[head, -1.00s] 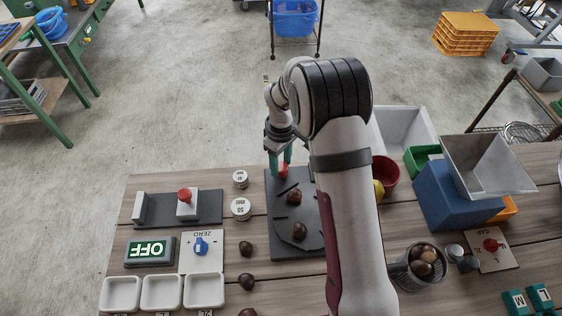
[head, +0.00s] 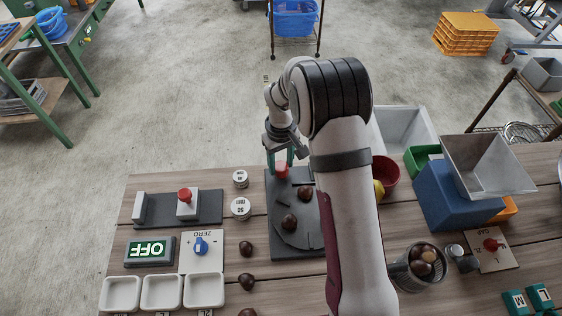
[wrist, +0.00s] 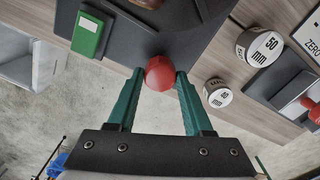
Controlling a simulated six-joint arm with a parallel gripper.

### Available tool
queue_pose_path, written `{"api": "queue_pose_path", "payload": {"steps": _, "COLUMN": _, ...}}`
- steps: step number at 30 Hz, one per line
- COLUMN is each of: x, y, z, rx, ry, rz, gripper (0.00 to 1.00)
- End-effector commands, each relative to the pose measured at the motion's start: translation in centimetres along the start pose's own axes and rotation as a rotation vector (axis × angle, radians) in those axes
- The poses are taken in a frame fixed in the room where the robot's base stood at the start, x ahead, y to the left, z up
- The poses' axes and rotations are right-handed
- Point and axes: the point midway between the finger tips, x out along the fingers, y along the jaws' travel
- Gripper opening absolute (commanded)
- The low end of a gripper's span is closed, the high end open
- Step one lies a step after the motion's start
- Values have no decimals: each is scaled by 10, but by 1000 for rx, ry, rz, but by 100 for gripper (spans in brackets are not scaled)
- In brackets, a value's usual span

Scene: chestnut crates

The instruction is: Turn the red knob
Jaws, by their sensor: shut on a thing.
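The red knob (head: 281,172) stands at the back edge of a dark plate (head: 284,249). In the wrist view the red knob (wrist: 159,73) is a round ball between my teal fingertips. My gripper (wrist: 160,80) is shut on it, one finger on each side. In the head view my gripper (head: 280,160) comes down on the knob from behind, and my arm hides the plate's right part. A round dark disc on the plate carries a chestnut (head: 305,193) near the knob and another chestnut (head: 289,222) lower left.
Two white weights (head: 240,208) stand left of the plate. A blue knob (head: 201,246), loose chestnuts (head: 246,250), white trays (head: 163,292) and a blue bin (head: 452,196) stand around.

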Motion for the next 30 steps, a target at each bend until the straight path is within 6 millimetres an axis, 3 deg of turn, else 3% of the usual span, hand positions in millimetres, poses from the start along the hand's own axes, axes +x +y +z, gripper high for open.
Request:
{"api": "queue_pose_path", "payload": {"steps": 18, "x": 0, "y": 0, "z": 0, "rx": 581, "ry": 1, "rz": 0, "gripper": 0}}
{"api": "queue_pose_path", "payload": {"steps": 30, "x": 0, "y": 0, "z": 0, "rx": 881, "ry": 1, "rz": 0, "gripper": 0}}
